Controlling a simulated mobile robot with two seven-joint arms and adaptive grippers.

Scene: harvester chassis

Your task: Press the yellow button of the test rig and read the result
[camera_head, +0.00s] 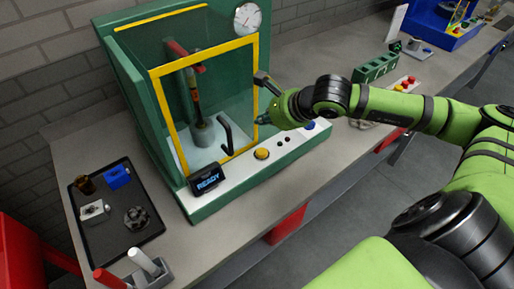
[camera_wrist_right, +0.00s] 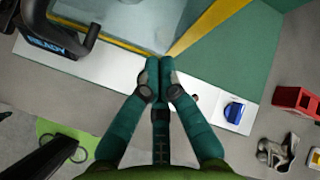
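The green test rig (camera_head: 130,75) stands on the bench, with a yellow-framed clear door (camera_head: 255,75) that looks closed. A dark cylindrical part (camera_head: 202,132) stands inside. The yellow button (camera_head: 262,154) is on the white front panel; in the wrist view it does not show. The display (camera_head: 207,179) reads READY; it also shows in the wrist view (camera_wrist_right: 55,35). My right gripper (camera_head: 263,119) is above the panel, up and slightly right of the button in the head view, apart from it. Its fingers (camera_wrist_right: 158,64) are together and empty. My left gripper is not seen.
A black door handle (camera_head: 226,135) sticks out left of the button. A blue knob (camera_head: 310,126) is right of it. A black tray (camera_head: 107,240) with several parts lies at left. A holder (camera_head: 160,272) with red and white cylinders stands in front.

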